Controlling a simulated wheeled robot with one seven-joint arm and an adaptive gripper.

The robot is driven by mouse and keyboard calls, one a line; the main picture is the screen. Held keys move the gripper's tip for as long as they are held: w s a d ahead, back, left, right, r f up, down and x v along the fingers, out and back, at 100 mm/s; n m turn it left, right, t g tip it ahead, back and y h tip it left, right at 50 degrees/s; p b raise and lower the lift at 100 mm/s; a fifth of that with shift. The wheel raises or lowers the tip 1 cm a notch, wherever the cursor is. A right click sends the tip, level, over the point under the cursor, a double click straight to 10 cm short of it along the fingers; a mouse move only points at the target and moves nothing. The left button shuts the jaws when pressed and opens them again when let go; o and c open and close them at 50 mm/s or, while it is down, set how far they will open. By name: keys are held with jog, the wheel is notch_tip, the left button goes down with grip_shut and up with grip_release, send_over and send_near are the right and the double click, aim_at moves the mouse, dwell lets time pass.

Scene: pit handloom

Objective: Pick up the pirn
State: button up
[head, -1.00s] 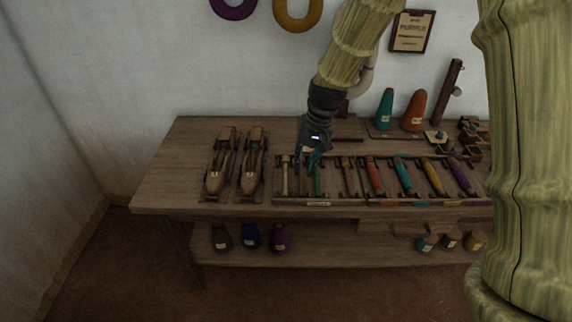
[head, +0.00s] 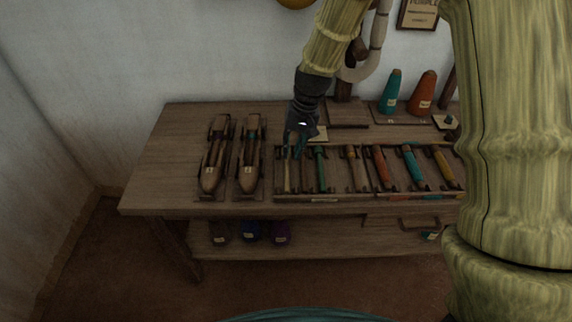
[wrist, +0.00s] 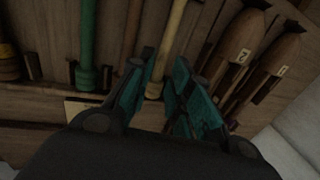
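Several pirns lie side by side in a wooden rack (head: 322,198) on the table. A pale, bare pirn (head: 287,177) is at the rack's left end, with a green pirn (head: 320,168) to its right. My gripper (head: 296,150) is over the back of the rack's left part. In the wrist view, the teal fingers (wrist: 161,72) are apart. The pale pirn (wrist: 172,45) runs up from the gap between them, its knobbed end showing in the gap. The green pirn (wrist: 87,45) is left of the fingers there. I cannot tell whether either finger touches the pale pirn.
Two wooden shuttles (head: 215,165) (head: 250,165) lie left of the rack. More pirns, orange, teal and yellow, fill the rack's right part. Teal (head: 391,92) and orange cones (head: 422,93) stand behind. The table's left end is bare. My arm hides the right side.

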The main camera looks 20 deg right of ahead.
aim_at(288, 162)
jog(key=shift+s+a+f+b, duration=0.15)
jog(key=shift+a+f, duration=0.1)
jog(key=shift+f, duration=0.65)
jog(key=shift+w+a+f+b, duration=0.1)
jog(key=shift+a+f, duration=0.15)
jog(key=shift+f, duration=0.65)
jog(key=shift+s+a+f+b, duration=0.15)
jog(key=shift+a+f, duration=0.1)
jog(key=shift+f, duration=0.65)
jog(key=shift+w, duration=0.1)
jog(key=shift+c, duration=0.3)
grip_shut()
